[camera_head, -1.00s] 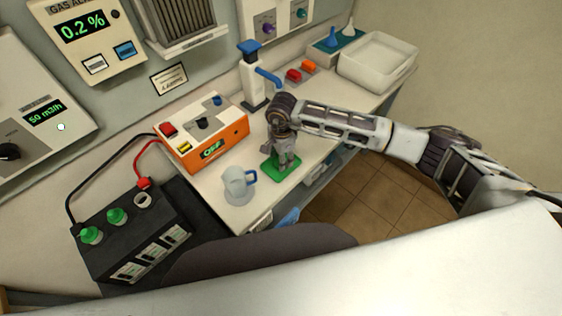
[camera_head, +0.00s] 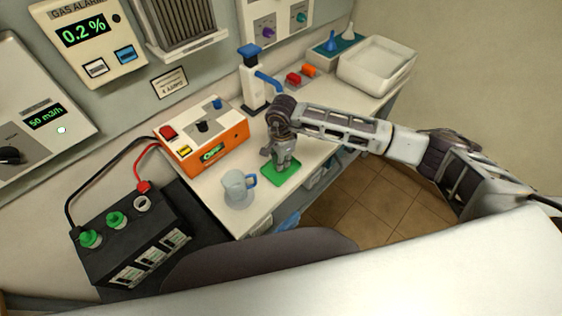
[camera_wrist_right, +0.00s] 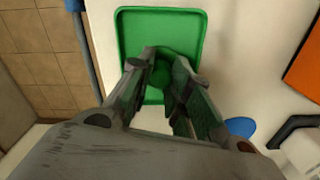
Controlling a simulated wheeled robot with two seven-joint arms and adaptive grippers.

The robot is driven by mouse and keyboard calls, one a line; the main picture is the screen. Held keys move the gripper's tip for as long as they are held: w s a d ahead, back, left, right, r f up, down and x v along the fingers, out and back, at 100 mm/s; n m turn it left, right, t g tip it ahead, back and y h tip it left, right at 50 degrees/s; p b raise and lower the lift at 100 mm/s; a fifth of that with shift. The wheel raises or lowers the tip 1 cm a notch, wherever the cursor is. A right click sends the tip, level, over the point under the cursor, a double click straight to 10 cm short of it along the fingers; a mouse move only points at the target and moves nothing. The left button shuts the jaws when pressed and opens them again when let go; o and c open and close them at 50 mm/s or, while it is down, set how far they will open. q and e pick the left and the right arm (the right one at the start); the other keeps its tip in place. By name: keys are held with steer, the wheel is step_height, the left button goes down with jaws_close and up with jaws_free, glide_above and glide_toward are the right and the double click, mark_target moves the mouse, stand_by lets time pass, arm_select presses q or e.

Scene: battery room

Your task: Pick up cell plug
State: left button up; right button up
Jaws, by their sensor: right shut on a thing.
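My right gripper (camera_head: 280,167) is over the green tray (camera_head: 288,175) on the bench. In the right wrist view its fingers (camera_wrist_right: 165,68) are shut on a small green cell plug (camera_wrist_right: 162,74), largely hidden between them. The tray also shows there (camera_wrist_right: 130,25), behind the fingertips. I cannot tell exactly how high the plug is above the tray. The dark battery (camera_head: 115,252) at the lower left has two green plugs (camera_head: 90,239) in its top and one open cell ring (camera_head: 142,203). My left gripper is out of view.
A clear jug with a blue handle (camera_head: 238,189) stands left of the tray. Behind are an orange tester (camera_head: 205,140) with cables to the battery, and a white pump bottle with a blue top (camera_head: 252,80). A white basin (camera_head: 377,62) stands at the far right.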

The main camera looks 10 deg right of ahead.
step_height(320, 180, up, 10)
steer(key=b, duration=0.2)
steer(key=shift+f, duration=0.15)
stand_by(0.9)
